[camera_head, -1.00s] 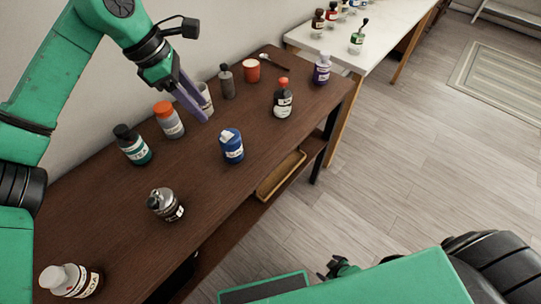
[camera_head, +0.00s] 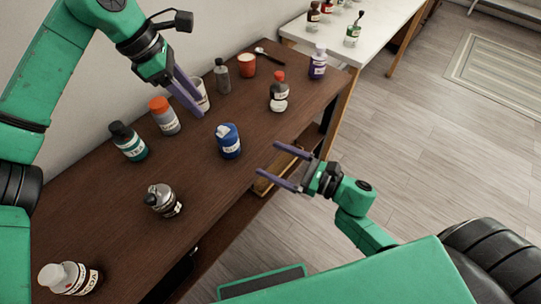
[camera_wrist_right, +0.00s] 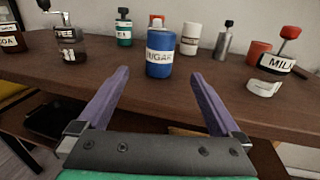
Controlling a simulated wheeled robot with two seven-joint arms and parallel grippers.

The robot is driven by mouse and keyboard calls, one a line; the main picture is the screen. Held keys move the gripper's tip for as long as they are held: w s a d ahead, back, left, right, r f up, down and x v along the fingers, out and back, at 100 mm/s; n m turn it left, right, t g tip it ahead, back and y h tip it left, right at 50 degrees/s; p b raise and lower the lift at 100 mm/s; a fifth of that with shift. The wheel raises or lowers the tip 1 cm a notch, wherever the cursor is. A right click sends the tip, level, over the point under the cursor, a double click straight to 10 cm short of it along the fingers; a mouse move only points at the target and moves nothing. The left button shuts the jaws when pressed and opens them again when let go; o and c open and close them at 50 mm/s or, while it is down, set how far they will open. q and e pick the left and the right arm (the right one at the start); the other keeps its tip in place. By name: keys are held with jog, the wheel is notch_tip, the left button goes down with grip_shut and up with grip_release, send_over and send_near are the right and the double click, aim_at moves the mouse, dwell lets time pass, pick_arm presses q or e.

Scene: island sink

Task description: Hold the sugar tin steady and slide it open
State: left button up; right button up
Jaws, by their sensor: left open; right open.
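The sugar tin (camera_head: 229,142) is a blue can with a white label, standing upright on the dark wooden table. In the right wrist view its label reads SUGAR, and the tin (camera_wrist_right: 159,55) stands ahead between my open fingers, apart from them. My right gripper (camera_head: 268,166) is open and empty at the table's front edge, to the right of the tin. My left gripper (camera_head: 194,103) is open above the back of the table, behind and left of the tin; it partly covers a white cup (camera_head: 203,94). Neither gripper touches the tin.
An orange-topped jar (camera_head: 163,116), a green tea jar (camera_head: 128,142) and a dark jar (camera_head: 163,200) stand left of the tin. A milk bottle (camera_head: 279,92) stands behind right, with a red cup (camera_head: 247,65) farther back. The tabletop around the tin is clear.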

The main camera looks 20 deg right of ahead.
aim_at(227, 140)
jog(key=x, duration=1.4)
jog(key=shift+w+a, duration=0.2)
jog(key=shift+w, duration=0.1)
jog(key=c, duration=1.5)
jog(key=shift+o, duration=0.2)
